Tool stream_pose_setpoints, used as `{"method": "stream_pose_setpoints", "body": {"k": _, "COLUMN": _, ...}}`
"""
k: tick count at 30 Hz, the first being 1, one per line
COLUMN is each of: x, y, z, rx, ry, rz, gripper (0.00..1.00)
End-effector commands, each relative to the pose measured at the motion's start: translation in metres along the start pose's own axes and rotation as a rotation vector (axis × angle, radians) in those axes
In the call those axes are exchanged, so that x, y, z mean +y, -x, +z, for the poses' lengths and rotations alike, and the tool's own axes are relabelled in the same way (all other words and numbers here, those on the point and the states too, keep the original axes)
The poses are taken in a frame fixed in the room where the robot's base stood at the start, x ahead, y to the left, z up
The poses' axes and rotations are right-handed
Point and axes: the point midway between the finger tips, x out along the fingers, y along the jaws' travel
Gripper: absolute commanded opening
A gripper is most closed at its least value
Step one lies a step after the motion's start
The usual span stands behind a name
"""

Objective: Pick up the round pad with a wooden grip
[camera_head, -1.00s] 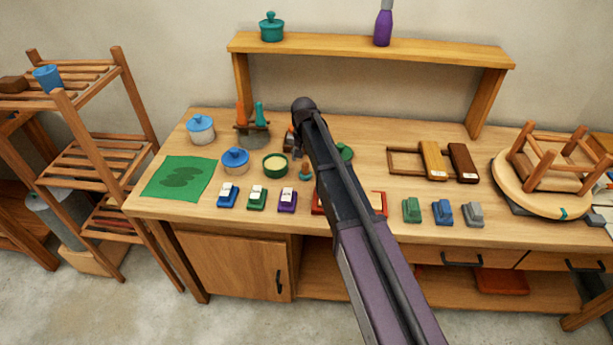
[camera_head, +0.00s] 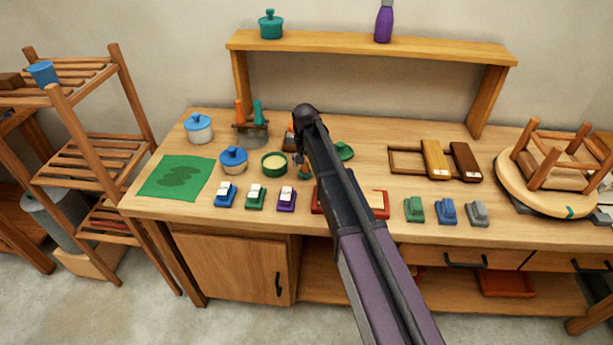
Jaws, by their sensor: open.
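The round pad with a wooden grip (camera_head: 304,173) appears to be the small teal piece with a brown upright handle on the bench, right of the green bowl. My arm partly covers the view beside it. My gripper (camera_head: 298,159) shows only as a small grey part at the left edge of my wrist, just above the pad in the picture. The jaws are open, and I see nothing held in them. Most of the gripper is hidden behind my wrist, and I cannot tell whether it touches the pad.
A green lid (camera_head: 344,151) lies right of my wrist.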

Motion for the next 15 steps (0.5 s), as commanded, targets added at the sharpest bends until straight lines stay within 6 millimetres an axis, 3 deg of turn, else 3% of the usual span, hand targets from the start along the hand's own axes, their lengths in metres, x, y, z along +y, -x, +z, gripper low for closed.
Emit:
{"method": "stream_pose_setpoints", "body": {"k": 6, "x": 0.0, "y": -0.017, "z": 0.0, "rx": 0.0, "ry": 0.0, "rz": 0.0, "gripper": 0.77}}
{"method": "stream_pose_setpoints", "body": {"k": 15, "x": 0.0, "y": -0.019, "z": 0.0, "rx": 0.0, "ry": 0.0, "rz": 0.0, "gripper": 0.77}}
